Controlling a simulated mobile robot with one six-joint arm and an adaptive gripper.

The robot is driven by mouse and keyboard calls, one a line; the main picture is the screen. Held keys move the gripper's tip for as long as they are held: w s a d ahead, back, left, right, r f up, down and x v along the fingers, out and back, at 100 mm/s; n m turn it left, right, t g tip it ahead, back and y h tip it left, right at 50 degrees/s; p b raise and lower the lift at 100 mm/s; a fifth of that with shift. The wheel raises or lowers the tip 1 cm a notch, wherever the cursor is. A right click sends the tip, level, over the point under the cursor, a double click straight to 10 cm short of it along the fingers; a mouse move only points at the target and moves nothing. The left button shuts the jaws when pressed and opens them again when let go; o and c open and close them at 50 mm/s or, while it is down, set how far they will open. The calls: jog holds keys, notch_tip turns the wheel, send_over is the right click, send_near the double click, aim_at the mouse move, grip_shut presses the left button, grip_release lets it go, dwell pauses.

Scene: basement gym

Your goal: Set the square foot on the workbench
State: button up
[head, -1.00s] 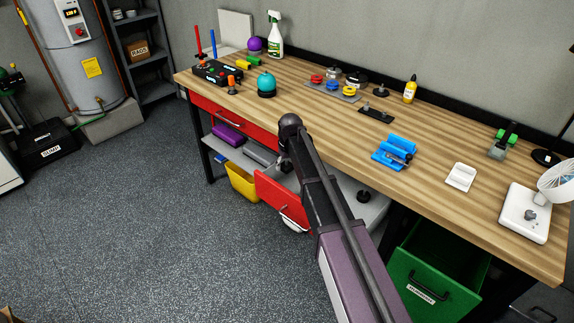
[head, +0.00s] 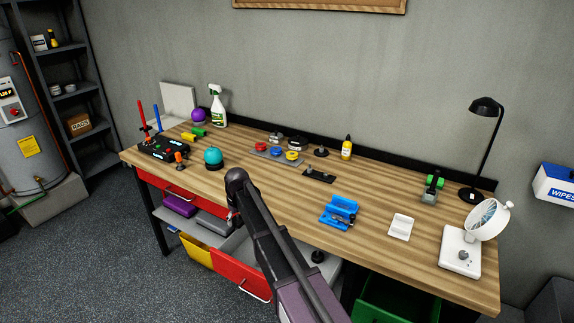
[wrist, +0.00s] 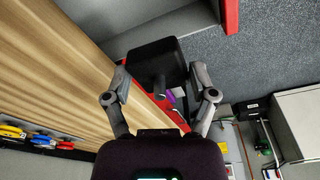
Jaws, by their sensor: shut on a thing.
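The square foot (wrist: 158,62) is a dark, flat, square block with a short stem. It shows in the wrist view between the fingers of my gripper (wrist: 160,88), which is shut on it. In the head view the foot is hidden, and my gripper is mostly hidden behind my own arm, near the bench's front edge. The workbench (head: 285,195) has a striped wood top, which also shows at the left of the wrist view (wrist: 65,65). The foot appears held beside the bench's front edge, apart from the top.
A red drawer (head: 242,277) stands open below the bench front. On the top are a teal dome (head: 213,157), a blue clamp-like thing (head: 340,210), a dark plate (head: 318,175), a white holder (head: 401,227) and a fan (head: 462,250). Bare wood lies between the dome and blue thing.

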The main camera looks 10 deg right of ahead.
aim_at(238, 215)
notch_tip(238, 215, up, 16)
jog(key=p, duration=1.5)
jog(key=shift+r, duration=0.2)
jog(key=shift+s, duration=0.1)
